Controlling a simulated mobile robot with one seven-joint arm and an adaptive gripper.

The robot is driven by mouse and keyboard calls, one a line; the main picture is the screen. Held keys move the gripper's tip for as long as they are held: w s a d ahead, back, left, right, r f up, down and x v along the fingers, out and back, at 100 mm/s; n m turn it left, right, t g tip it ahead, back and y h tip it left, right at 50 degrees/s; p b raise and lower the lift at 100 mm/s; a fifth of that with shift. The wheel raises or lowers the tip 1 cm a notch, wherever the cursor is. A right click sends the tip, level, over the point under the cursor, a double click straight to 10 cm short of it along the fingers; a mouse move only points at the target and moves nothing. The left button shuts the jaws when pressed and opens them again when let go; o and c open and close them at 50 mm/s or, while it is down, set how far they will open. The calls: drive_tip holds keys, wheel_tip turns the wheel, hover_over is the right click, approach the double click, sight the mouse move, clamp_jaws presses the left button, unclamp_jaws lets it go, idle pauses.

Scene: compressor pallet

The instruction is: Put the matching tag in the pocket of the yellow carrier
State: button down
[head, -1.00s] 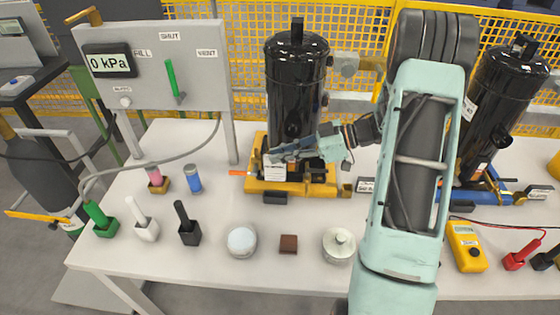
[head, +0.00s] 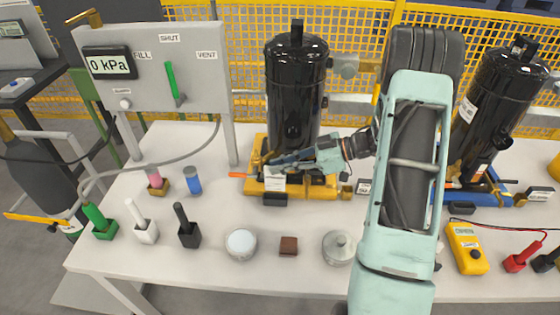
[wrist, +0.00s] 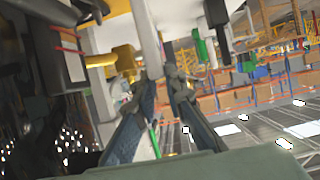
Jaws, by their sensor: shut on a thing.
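My gripper (head: 275,166) reaches in from the right, low in front of the black compressor (head: 296,85) that stands on the yellow carrier (head: 322,190). The gripper is shut on a white tag (head: 274,183), which hangs at the carrier's front left. The tag's print is too small to read. The pocket cannot be made out behind the tag and fingers, and I cannot tell whether the tag is inside it. In the wrist view the fingers (wrist: 162,82) come close together around a thin pale strip (wrist: 147,40), seemingly the tag edge-on.
A second compressor (head: 490,95) stands on a blue carrier (head: 485,198) at the right. A gauge panel (head: 150,65) stands at the back left. Pots, a brown block (head: 288,246) and colored holders line the table front. A yellow meter (head: 466,247) lies front right.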

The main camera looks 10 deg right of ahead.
sight(280, 190)
drive_tip(key=shift+f+b, duration=0.8)
drive_tip(key=shift+f, duration=2)
drive_tip(key=shift+f+b, duration=0.3)
drive_tip(key=shift+f, duration=0.25)
drive_tip(key=c, duration=1.9)
unclamp_jaws()
drive_tip(key=c, duration=0.4)
drive_tip(key=shift+o, duration=0.2)
drive_tip(key=shift+r, duration=0.1)
drive_tip(key=shift+r+p, duration=3.2)
drive_tip(key=shift+r, duration=0.2)
